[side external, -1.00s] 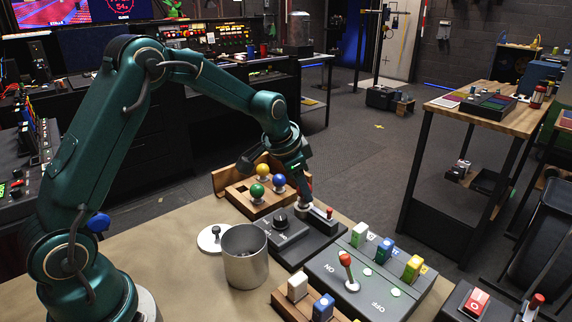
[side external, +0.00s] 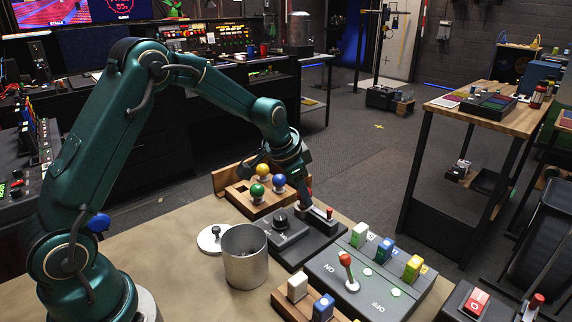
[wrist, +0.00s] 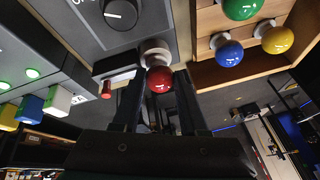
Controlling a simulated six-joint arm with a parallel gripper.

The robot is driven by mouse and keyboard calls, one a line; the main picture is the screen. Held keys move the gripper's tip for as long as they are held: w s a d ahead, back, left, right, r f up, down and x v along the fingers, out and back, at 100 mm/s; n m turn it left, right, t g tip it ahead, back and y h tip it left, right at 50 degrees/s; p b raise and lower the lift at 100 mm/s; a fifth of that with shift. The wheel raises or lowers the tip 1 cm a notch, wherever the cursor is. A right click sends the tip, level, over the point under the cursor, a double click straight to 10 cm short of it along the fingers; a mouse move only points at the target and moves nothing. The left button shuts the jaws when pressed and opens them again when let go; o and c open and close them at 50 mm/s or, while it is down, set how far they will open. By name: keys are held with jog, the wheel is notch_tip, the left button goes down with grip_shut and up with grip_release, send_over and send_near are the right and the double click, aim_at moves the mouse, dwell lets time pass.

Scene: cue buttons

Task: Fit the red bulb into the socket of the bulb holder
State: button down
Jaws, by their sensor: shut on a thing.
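The red bulb (wrist: 159,80) sits between the two fingers of my gripper (wrist: 160,92) in the wrist view, and the gripper is shut on it. Its pale base (wrist: 155,50) points toward the dark grey bulb holder (wrist: 90,35). I cannot tell whether the base is inside the socket, which is hidden behind the bulb. In the side external view my gripper (side external: 304,193) points down at the back right part of the bulb holder (side external: 288,247), close to its surface. The holder carries a black knob (side external: 280,221) and a small red-tipped lever (side external: 329,212).
A wooden rack (side external: 243,203) with green, yellow and blue bulbs stands just behind the holder. A metal cup (side external: 245,258) and a round pale lid (side external: 211,239) are at its left. A switch box (side external: 335,275) with coloured blocks lies in front.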

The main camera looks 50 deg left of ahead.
jog(key=shift+c, duration=1.8)
grip_release()
jog(key=shift+o, duration=0.8)
jog(key=shift+r, duration=3.55)
